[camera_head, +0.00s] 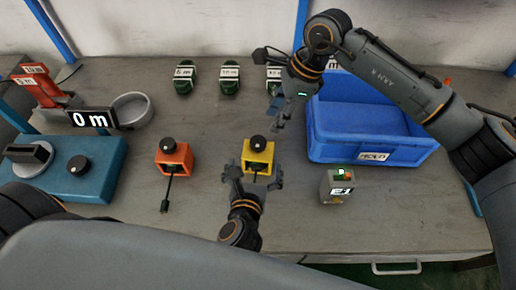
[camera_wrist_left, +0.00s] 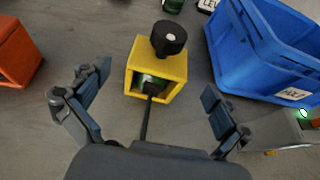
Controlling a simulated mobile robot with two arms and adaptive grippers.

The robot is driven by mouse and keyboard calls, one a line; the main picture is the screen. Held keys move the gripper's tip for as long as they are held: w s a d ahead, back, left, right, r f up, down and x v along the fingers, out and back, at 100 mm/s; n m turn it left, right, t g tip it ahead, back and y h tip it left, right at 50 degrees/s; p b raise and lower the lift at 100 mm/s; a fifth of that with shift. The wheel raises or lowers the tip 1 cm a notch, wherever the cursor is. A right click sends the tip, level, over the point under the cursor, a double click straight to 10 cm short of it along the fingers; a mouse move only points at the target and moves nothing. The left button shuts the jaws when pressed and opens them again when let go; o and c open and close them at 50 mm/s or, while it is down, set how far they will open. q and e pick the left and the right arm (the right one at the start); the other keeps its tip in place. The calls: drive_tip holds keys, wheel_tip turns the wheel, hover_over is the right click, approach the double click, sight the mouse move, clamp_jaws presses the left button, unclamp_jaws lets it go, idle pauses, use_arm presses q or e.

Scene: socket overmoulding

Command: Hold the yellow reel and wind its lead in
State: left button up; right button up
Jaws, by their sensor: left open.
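The yellow reel (camera_head: 258,155) stands on the table in the middle of the head view. It is a box with a black knob on top, and it also shows in the left wrist view (camera_wrist_left: 157,72). Its dark lead (camera_wrist_left: 146,118) comes out of the front opening toward my left gripper. My left gripper (camera_head: 252,180) is open at the near side of the reel, with its fingers apart to either side; in the wrist view the reel lies ahead between them. My right gripper (camera_head: 277,108) hangs above the table behind the reel, apart from it; its jaw state is unclear.
An orange reel (camera_head: 174,158) with its lead out stands to the left. A blue bin (camera_head: 372,152) labelled HOLD is at right, with a small grey box (camera_head: 338,186) in front. Several green coils (camera_head: 230,79) lie behind. A blue machine (camera_head: 100,160) and a "0 m" display (camera_head: 90,119) are at left.

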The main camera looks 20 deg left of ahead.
sight(259, 145)
use_arm(q)
drive_tip(key=x, duration=1)
drive_tip(key=shift+r, duration=0.1)
